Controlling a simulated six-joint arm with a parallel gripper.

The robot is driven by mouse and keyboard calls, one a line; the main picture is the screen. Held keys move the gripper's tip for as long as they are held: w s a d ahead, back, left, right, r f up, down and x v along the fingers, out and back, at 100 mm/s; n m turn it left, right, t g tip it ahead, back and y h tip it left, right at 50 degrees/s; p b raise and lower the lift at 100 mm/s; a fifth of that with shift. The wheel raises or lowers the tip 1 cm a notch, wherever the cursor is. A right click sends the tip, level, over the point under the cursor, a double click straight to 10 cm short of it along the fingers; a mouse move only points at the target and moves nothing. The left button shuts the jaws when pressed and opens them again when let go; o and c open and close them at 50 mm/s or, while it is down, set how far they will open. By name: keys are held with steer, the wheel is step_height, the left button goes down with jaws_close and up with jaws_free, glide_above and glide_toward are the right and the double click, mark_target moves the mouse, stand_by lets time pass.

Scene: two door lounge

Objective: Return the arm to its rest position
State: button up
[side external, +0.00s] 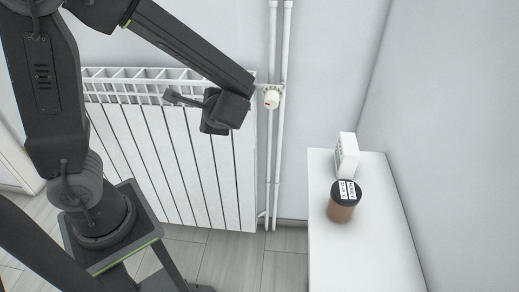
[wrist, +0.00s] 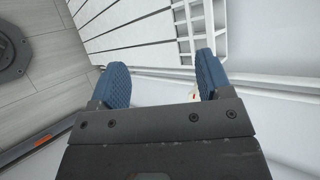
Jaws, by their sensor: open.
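My gripper (wrist: 160,78) is open in the wrist view, its two blue pads wide apart with nothing between them. In the side external view my arm reaches from the upper left, and the wrist end is raised in front of the white radiator (side external: 180,150). The fingers are hard to make out in that view. The gripper is well to the left of the white table and apart from the things on it.
A brown jar with a black lid (side external: 342,208) and a white box (side external: 347,155) stand on the white table (side external: 335,262) at the right. White pipes (side external: 279,150) and a valve (side external: 272,98) are close to the wrist's right. Tiled floor (side external: 270,265) lies below.

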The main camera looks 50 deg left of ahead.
steer(key=s+d+r+n+t+h, duration=0.3)
steer(key=s+d+r+n+h, duration=0.4)
steer(key=s+d+r+h, duration=0.1)
steer(key=s+d+h, duration=0.1)
steer(key=s+h, duration=0.1)
steer(key=h, duration=0.1)
steer(key=shift+s+d+r, duration=0.15)
steer(key=shift+r, duration=0.25)
